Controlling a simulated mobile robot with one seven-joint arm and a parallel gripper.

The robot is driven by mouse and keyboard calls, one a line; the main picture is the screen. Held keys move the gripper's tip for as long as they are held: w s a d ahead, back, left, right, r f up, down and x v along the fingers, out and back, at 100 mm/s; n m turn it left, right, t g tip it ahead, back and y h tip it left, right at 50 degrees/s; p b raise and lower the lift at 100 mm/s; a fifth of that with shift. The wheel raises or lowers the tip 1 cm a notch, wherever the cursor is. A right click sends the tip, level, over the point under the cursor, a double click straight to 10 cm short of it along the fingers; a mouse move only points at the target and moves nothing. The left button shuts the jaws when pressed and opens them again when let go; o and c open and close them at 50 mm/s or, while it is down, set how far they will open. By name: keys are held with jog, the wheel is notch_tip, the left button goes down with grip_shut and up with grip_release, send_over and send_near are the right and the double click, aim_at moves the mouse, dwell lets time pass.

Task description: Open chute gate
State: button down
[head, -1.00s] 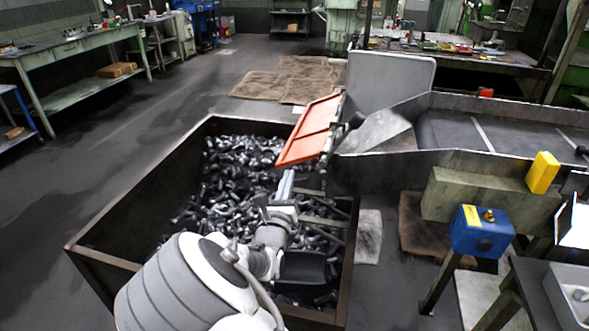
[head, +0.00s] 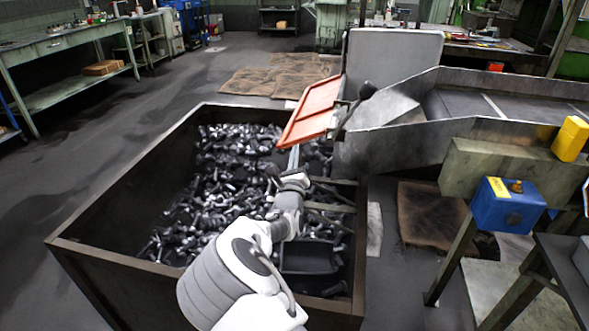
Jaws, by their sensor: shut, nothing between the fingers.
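The chute gate is an orange-red panel (head: 310,111) at the left mouth of the grey metal chute (head: 385,112). It is tilted, jutting out over the bin of bolts. A dark lever with a round black knob (head: 367,90) stands at its right side. My arm reaches up from the bottom over the bin. My gripper (head: 294,157) is shut and empty, at the lower edge of the gate. I cannot tell whether its tip touches the panel; the fingertips are small and partly merge with the gate's edge.
The large dark bin (head: 120,250) full of bolts (head: 225,185) lies under my arm. A conveyor (head: 480,104) leads to the chute from the right. A blue box (head: 507,206) and a yellow block (head: 571,138) sit at the right. The floor at left is clear.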

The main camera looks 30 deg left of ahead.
aim_at(286, 135)
jog(key=shift+w+a+r+b, duration=0.15)
jog(key=shift+a+r+b, duration=0.3)
jog(key=shift+r, duration=0.55)
jog(key=shift+w+a+r+b, duration=0.2)
jog(key=shift+a+r, duration=0.45)
jog(key=shift+r, duration=0.35)
jog(key=shift+s+a+r+m+p, duration=0.15)
jog(key=shift+r+m+p, duration=0.35)
jog(key=shift+p, duration=0.5)
jog(key=shift+a+r+m+h+p, duration=0.3)
jog(key=shift+r+m+p, duration=0.2)
jog(key=shift+p, duration=0.2)
jog(key=shift+f, duration=0.15)
